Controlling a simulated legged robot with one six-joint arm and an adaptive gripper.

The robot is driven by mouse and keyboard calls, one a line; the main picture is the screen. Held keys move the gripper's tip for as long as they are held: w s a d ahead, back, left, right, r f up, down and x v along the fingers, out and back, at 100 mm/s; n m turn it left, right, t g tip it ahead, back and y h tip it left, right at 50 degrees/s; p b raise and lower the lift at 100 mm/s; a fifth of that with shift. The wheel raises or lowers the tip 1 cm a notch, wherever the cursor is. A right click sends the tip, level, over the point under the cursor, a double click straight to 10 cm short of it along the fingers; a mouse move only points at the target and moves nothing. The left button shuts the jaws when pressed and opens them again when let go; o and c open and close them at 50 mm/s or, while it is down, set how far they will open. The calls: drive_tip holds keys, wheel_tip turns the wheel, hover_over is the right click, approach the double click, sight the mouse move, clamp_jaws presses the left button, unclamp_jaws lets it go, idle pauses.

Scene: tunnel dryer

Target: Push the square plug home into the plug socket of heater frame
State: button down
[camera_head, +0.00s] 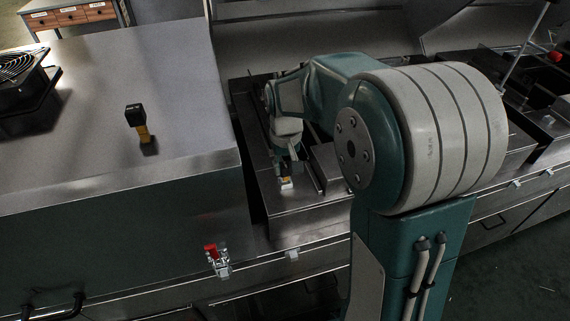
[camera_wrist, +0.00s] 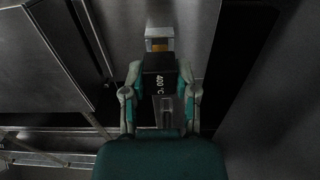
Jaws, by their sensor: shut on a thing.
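My gripper (camera_wrist: 160,76) is shut on a dark block marked "400 °C", which I take to be the square plug (camera_wrist: 160,62). A yellow-orange band shows at the plug's far end. Just beyond it is a pale square piece (camera_wrist: 159,32), which may be the plug socket; I cannot tell how far the plug is inside it. In the head view my gripper (camera_head: 287,165) points down over the metal heater frame (camera_head: 300,222). A small yellow and white spot (camera_head: 287,182) shows beneath it there. The contact itself is too small and dark to judge.
A large metal cabinet (camera_head: 110,110) stands close on the left, with a black-topped yellow post (camera_head: 142,131) and a black fan unit (camera_head: 25,90) on top. A red-handled clamp (camera_head: 213,256) sits at the front edge. A grey block (camera_head: 328,165) lies right of my gripper.

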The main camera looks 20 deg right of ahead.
sight(285, 164)
drive_tip(key=shift+f, duration=1.2)
drive_tip(key=shift+c, duration=1.5)
unclamp_jaws()
wheel_tip(285, 164, up, 12)
drive_tip(key=shift+f, duration=0.1)
